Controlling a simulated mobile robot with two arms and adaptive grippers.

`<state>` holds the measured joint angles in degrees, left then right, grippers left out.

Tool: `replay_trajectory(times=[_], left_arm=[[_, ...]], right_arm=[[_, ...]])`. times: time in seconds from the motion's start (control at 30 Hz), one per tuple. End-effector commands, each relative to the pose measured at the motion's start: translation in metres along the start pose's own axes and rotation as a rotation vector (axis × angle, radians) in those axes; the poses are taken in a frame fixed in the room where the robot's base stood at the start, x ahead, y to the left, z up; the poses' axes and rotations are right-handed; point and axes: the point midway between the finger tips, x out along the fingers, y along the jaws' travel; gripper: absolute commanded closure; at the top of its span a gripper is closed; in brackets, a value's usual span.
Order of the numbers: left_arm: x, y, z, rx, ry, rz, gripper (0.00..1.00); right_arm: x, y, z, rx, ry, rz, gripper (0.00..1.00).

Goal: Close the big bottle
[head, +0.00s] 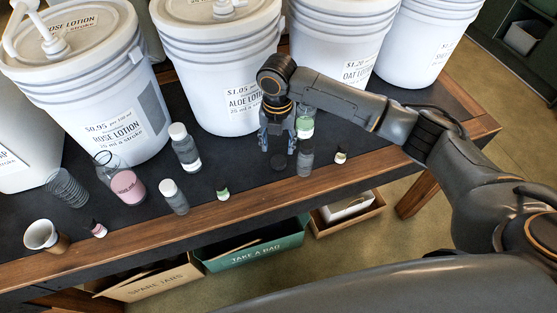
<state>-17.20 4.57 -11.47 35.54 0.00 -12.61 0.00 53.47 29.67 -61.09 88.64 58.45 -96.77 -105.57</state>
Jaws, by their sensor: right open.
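My right gripper (277,143) points down over the table near its front edge, with its fingers apart. A dark round cap-like disc (278,162) is just below the fingertips; I cannot tell whether they touch it. A clear bottle with green contents (306,124) stands right of the gripper, partly hidden by my arm. A grey bottle (305,160) stands in front of it. A clear bottle with pink contents (128,187) stands at left, with no cap visible. White-capped bottles (186,150) and (175,199) stand between. Which is the big bottle is unclear. My left gripper is out of view.
Large white lotion buckets (100,95) line the back of the dark table (240,160). Small bottles (222,194), a cup (42,236) and a ribbed clear jar (66,188) stand near the front. Boxes, including a green one (255,247), sit below.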

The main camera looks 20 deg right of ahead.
Motion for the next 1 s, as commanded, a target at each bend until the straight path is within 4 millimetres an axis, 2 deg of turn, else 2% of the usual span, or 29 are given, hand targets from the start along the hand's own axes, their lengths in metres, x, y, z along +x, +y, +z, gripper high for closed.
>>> replay_trajectory(times=[0.27,0.5,0.63,1.0], left_arm=[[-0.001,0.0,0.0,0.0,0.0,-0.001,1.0],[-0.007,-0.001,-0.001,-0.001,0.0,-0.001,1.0],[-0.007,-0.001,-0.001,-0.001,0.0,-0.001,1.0],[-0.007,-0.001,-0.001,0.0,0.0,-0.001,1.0]], right_arm=[[0.003,-0.001,-0.001,0.0,0.001,-0.001,0.48],[0.037,-0.004,-0.008,0.001,0.002,-0.003,0.48],[0.049,-0.004,-0.007,-0.001,0.0,-0.001,0.48],[0.051,-0.004,-0.007,-0.001,-0.001,-0.001,0.48]])
